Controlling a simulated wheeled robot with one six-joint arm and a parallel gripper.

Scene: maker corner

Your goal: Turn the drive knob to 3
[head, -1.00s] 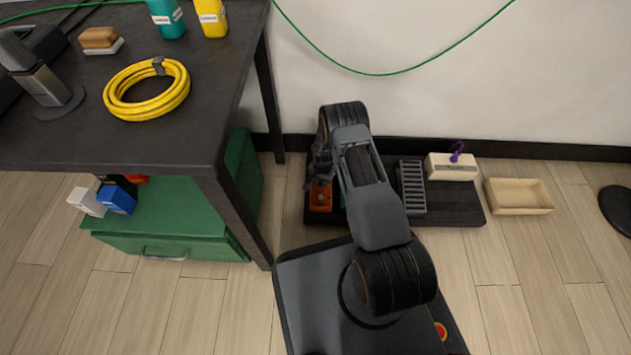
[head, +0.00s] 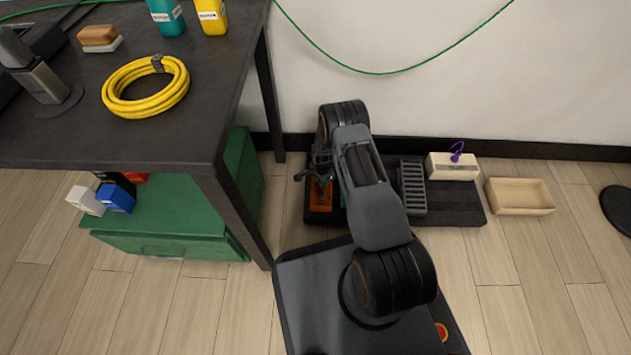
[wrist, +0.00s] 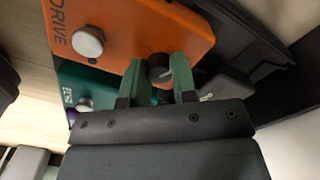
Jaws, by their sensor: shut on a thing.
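The orange drive pedal (wrist: 150,30) fills the top of the wrist view, with "DRIVE" lettering and a round silver footswitch (wrist: 88,41). Its dark drive knob (wrist: 160,68) sits near the pedal's lower edge. My gripper (wrist: 160,76) is shut on this knob, one green finger on each side. The number the knob points to cannot be read. In the head view the orange pedal (head: 320,194) shows at the left of the black pedalboard (head: 458,212), partly hidden by my arm and gripper.
A teal pedal (wrist: 70,85) stands beside the orange one. A grey slotted pedal (head: 412,188) and a cream box with a purple hook (head: 452,167) are farther right. An empty tray (head: 520,196) lies on the floor. The workbench leg (head: 240,220) is close on the left.

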